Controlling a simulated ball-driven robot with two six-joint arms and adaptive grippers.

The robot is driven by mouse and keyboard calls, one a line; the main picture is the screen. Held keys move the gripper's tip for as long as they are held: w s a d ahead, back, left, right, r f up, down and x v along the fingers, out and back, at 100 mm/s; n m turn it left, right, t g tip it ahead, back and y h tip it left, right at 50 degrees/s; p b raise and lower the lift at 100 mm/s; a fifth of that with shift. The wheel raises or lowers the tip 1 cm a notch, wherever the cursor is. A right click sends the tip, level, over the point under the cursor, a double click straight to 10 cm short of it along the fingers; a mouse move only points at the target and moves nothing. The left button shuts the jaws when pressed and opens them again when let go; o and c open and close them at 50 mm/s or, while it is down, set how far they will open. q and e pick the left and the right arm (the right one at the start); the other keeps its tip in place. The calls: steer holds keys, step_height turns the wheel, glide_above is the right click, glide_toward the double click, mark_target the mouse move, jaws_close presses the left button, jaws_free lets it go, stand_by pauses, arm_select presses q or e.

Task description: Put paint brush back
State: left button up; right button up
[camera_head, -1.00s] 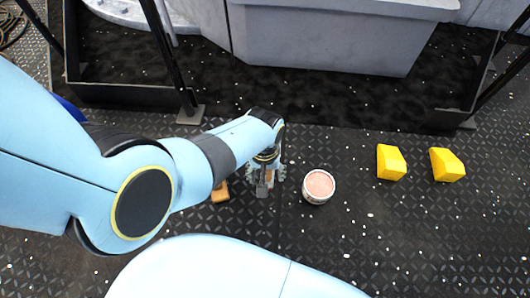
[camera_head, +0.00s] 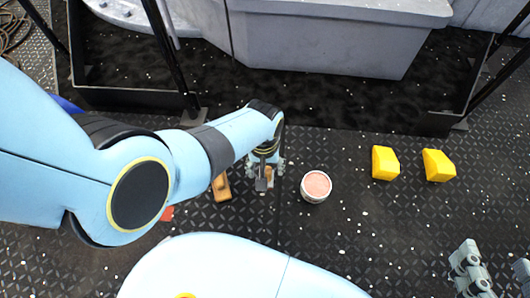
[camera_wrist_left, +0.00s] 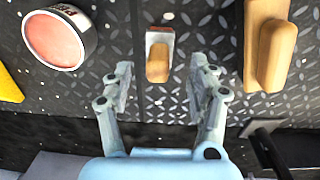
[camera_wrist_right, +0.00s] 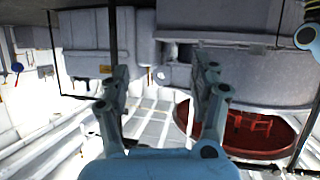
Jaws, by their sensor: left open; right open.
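The paint brush (camera_wrist_left: 158,62), with a short wooden handle and a grey and red end, shows in the left wrist view between the fingertips of my left gripper (camera_wrist_left: 162,75). The fingers are open, with a gap on both sides of the brush. In the head view my left gripper (camera_head: 264,180) points down at the deck and mostly hides the brush. A round can of pink paint (camera_head: 316,185) stands just right of it; it also shows in the left wrist view (camera_wrist_left: 60,38). My right gripper (camera_head: 494,275) is open and empty at the lower right.
A wooden-handled tool (camera_head: 221,187) lies left of my left gripper, with a red thing (camera_head: 167,213) nearby. Two yellow blocks (camera_head: 384,163) (camera_head: 438,165) sit at the right. A grey bin (camera_head: 330,40) stands behind a black frame.

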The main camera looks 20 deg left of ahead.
arm_select(q)
steer(key=shift+w+r+p, duration=0.15)
steer(key=shift+r+p, duration=0.5)
steer(key=shift+r, duration=0.25)
steer(key=shift+r+p, duration=0.6)
steer(key=shift+r, duration=0.1)
steer(key=shift+r+p, duration=0.3)
steer(key=shift+a+r+p, duration=0.1)
steer(key=shift+r+p, duration=0.65)
steer(key=shift+r, duration=0.1)
steer(key=shift+r+p, duration=0.3)
steer(key=shift+s, duration=0.2)
arm_select(e)
steer(key=g, duration=0.2)
steer(key=s+r+g, duration=0.1)
steer(key=g, duration=0.2)
steer(key=d+r+g, duration=0.1)
steer(key=g, duration=0.1)
steer(key=shift+s+r+g+h, duration=0.15)
steer(key=shift+r+g+h, duration=0.05)
steer(key=shift+g+h, duration=0.1)
